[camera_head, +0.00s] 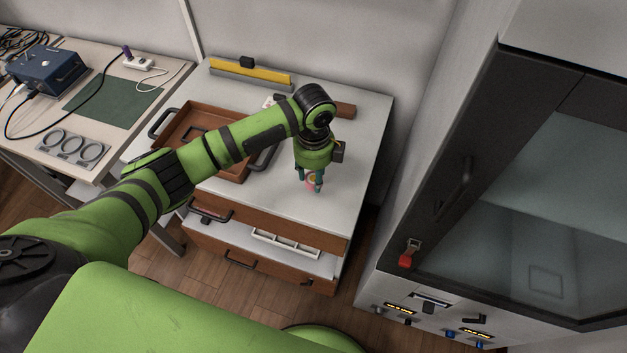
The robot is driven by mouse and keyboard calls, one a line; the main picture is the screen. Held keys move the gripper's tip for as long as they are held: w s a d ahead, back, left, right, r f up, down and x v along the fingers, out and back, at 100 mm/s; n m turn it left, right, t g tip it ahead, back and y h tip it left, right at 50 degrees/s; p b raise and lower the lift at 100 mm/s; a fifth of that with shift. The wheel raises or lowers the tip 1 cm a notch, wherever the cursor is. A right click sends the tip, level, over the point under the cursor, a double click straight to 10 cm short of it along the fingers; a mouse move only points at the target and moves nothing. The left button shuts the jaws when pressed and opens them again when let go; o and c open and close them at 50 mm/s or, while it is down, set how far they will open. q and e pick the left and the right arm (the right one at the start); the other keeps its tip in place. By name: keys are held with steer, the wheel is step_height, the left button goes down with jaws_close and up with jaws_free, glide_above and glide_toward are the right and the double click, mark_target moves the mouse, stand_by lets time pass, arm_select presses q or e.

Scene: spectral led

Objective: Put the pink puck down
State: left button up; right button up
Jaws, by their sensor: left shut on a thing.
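The pink puck (312,184) is small and round with a pale, yellowish centre. It shows between the fingertips of my left gripper (311,183), low over the white top of the drawer cabinet (345,190). My left gripper points down and is shut on the puck. I cannot tell whether the puck touches the cabinet top. The fingers hide part of it. My right gripper is not in view.
A brown tray (172,128) with black handles sits left on the cabinet top, partly behind my arm. A yellow-and-grey bar (250,76) lies at the back. An open drawer (285,243) sticks out in front. A tall glass-doored machine (540,190) stands right.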

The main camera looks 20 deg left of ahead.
mark_target(313, 177)
arm_select(q)
step_height(313, 177, down, 4)
steer(key=shift+w+r+p, duration=0.1)
steer(key=shift+r+p, duration=0.1)
steer(key=shift+p, duration=0.25)
steer(key=shift+f, duration=0.25)
steer(key=shift+f, duration=0.2)
steer(key=o, duration=1.3)
